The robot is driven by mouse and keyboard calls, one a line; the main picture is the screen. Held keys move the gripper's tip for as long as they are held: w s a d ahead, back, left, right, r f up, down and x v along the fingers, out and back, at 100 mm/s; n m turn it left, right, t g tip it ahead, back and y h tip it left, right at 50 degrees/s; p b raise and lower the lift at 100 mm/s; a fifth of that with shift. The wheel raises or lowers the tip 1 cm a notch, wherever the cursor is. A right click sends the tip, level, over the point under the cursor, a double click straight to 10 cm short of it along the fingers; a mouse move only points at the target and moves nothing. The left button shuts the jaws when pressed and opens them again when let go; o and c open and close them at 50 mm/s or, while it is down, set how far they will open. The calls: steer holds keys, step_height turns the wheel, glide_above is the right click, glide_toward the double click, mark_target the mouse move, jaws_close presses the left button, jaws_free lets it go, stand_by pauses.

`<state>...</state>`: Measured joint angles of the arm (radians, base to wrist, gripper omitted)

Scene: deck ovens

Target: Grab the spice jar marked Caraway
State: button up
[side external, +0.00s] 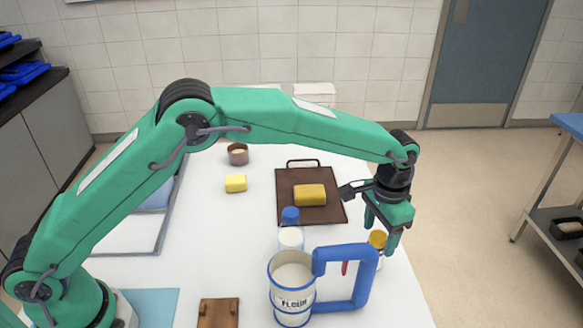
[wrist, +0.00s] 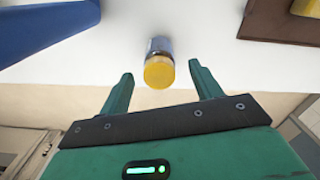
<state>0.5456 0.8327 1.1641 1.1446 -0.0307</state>
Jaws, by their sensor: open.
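A small jar with a yellow lid (side external: 377,238) stands on the white table near its right edge, partly behind my fingers. In the wrist view the jar (wrist: 159,70) shows between and slightly beyond my fingertips, lid toward the camera. Its label is not readable, so I cannot tell if it says Caraway. My gripper (side external: 381,240) is open and points down at the jar. In the wrist view my gripper (wrist: 161,76) has its fingers apart, one on each side of the jar, with gaps and nothing held.
A white flour container (side external: 284,308) with a large blue handle (side external: 363,285) stands close to the jar. A blue-capped bottle (side external: 290,236) is behind it. A brown board (side external: 325,214) bears a yellow block (side external: 309,195). The table's right edge is near.

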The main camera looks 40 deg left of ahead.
steer(key=shift+f, duration=1.8)
steer(key=c, duration=1.1)
steer(key=shift+r, duration=0.1)
steer(key=shift+r, duration=5)
